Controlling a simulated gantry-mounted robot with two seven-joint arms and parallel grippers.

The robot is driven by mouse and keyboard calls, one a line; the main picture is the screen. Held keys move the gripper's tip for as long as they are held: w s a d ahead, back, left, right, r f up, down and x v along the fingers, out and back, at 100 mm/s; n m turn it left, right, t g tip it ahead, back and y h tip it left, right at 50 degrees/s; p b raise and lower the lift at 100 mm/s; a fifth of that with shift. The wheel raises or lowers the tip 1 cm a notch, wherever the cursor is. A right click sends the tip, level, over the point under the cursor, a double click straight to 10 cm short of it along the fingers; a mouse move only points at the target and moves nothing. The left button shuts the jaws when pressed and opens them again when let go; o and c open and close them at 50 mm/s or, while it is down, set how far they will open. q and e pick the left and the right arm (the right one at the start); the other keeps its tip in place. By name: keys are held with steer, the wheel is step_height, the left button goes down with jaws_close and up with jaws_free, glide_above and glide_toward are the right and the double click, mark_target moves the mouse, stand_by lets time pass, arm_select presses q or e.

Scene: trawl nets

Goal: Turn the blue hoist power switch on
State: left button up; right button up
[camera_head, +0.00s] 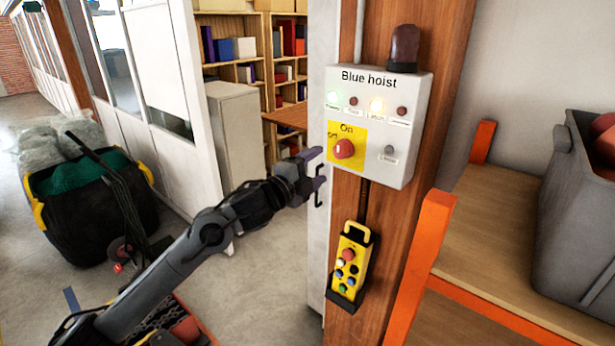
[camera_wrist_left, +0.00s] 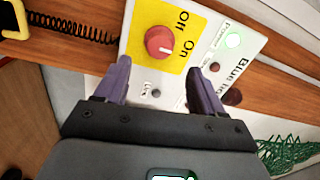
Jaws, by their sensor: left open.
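The blue hoist power switch is a round red knob (camera_head: 344,149) on a yellow plate marked "On" and "Off". It sits on the white "Blue hoist" box (camera_head: 418,120). In the left wrist view the knob (camera_wrist_left: 158,41) shows beyond the fingertips, between their lines. Its white mark there appears to lie on the side toward "On"; the exact angle is hard to tell. My left gripper (camera_head: 318,172) is open and empty, just left of and below the knob, apparently apart from it. It also shows in the left wrist view (camera_wrist_left: 160,78). My right gripper is out of view.
The box is on a wooden post (camera_head: 387,215); a green and an amber lamp glow on it. A yellow pendant control (camera_head: 350,262) hangs below. An orange-framed shelf (camera_head: 425,250) with a grey bin (camera_head: 570,220) stands right.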

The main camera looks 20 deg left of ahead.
arm_select(q)
steer(key=shift+v, duration=1.3)
